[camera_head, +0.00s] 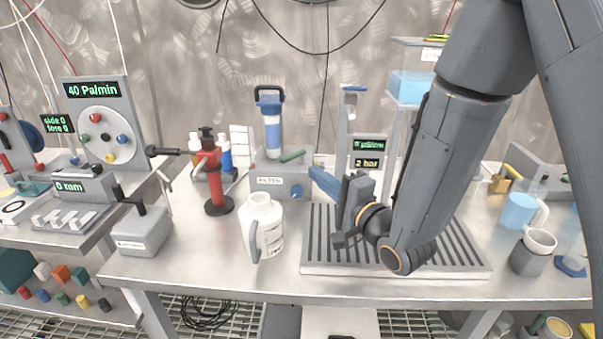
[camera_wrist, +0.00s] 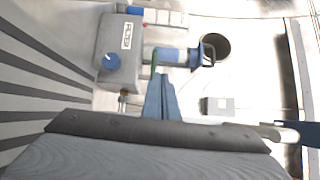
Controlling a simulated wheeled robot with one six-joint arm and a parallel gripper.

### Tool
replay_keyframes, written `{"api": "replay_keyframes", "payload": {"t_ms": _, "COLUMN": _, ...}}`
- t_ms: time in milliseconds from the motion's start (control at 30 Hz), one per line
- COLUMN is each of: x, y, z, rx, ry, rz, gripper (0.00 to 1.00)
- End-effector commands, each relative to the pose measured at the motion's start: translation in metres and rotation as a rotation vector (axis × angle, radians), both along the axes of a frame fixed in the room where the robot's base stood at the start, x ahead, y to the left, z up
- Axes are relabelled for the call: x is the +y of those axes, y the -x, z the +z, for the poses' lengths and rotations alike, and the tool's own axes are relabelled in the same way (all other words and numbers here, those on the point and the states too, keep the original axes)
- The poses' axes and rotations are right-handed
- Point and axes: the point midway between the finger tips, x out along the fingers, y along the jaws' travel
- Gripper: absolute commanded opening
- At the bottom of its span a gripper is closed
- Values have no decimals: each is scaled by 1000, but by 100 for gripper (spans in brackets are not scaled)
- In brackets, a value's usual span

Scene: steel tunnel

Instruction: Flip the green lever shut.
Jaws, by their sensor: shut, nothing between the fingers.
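The green lever (camera_head: 292,156) sits on top of the grey filter box (camera_head: 268,184), slanting up slightly to the right. In the wrist view the green lever (camera_wrist: 154,66) shows just beyond my fingertips, partly hidden by them. My gripper (camera_head: 314,172) has its blue fingers together and empty, at the right side of the box near the lever's free end. I cannot tell whether they touch the lever. The wrist view shows my closed gripper (camera_wrist: 159,76) beside the labelled filter box (camera_wrist: 123,45).
A white jug (camera_head: 262,226) stands in front, a red hand pump (camera_head: 217,185) at left. A slatted tray (camera_head: 318,262) lies under my arm. A display (camera_head: 367,155) stands to the right.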

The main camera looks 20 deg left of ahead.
Motion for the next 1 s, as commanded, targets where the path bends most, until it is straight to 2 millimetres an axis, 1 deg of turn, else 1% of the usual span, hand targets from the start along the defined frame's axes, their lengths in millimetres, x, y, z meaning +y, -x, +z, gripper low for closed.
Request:
{"api": "replay_keyframes", "payload": {"t_ms": 33, "x": -13, "y": -5, "z": -3, "rx": -5, "ry": 5, "rz": 21, "gripper": 0}}
{"api": "replay_keyframes", "payload": {"t_ms": 200, "x": -40, "y": -2, "z": -7, "rx": -12, "ry": 29, "rz": 116, "gripper": 0}}
{"api": "replay_keyframes", "payload": {"t_ms": 300, "x": -51, "y": 2, "z": -10, "rx": -13, "ry": 43, "rz": 155, "gripper": 0}}
{"api": "replay_keyframes", "payload": {"t_ms": 400, "x": -57, "y": 4, "z": -11, "rx": -13, "ry": 52, "rz": 180, "gripper": 0}}
{"api": "replay_keyframes", "payload": {"t_ms": 500, "x": -60, "y": 6, "z": -11, "rx": -12, "ry": 57, "rz": 191, "gripper": 0}}
{"api": "replay_keyframes", "payload": {"t_ms": 833, "x": -60, "y": 7, "z": -11, "rx": -13, "ry": 57, "rz": 194, "gripper": 0}}
{"api": "replay_keyframes", "payload": {"t_ms": 933, "x": -56, "y": 5, "z": -11, "rx": -13, "ry": 58, "rz": 194, "gripper": 0}}
{"api": "replay_keyframes", "payload": {"t_ms": 1000, "x": -50, "y": 2, "z": -11, "rx": -13, "ry": 57, "rz": 195, "gripper": 0}}
